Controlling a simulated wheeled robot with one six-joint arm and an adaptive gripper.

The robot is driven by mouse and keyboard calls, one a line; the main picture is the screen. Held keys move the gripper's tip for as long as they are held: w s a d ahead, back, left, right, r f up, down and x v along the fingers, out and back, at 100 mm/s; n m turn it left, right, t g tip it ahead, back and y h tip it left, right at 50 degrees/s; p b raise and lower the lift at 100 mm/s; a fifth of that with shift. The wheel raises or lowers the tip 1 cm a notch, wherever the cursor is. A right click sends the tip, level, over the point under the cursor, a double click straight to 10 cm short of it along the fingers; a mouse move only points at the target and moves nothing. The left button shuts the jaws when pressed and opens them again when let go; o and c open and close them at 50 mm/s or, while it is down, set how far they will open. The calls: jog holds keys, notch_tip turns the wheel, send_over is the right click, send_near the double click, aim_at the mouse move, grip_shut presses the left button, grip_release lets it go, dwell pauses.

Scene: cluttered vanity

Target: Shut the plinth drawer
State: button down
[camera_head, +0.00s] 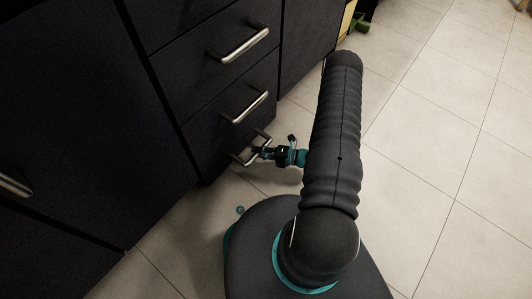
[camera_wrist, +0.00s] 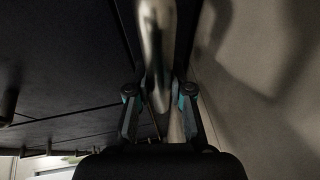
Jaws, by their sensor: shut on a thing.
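The plinth drawer is the lowest front of the dark drawer stack, close to the floor; how far it stands out cannot be told. Its metal bar handle (camera_head: 240,160) is partly covered by my gripper (camera_head: 258,153). In the wrist view the handle (camera_wrist: 155,45) is a pale, shiny bar running between the two fingers of my gripper (camera_wrist: 159,98). My gripper is shut on this handle, with a finger on each side of it.
Two drawers with metal handles, an upper one (camera_head: 240,43) and a middle one (camera_head: 247,106), are above. A dark cabinet door (camera_head: 70,110) is at the left. The tiled floor (camera_head: 430,150) is clear at the right.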

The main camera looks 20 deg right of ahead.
jog(key=shift+s+a, duration=0.25)
jog(key=shift+s, duration=0.05)
jog(key=c, duration=1.3)
grip_release()
jog(key=shift+d, duration=0.1)
jog(key=shift+c, duration=0.2)
jog(key=o, duration=0.3)
jog(key=shift+d, duration=0.35)
jog(key=v, duration=1.2)
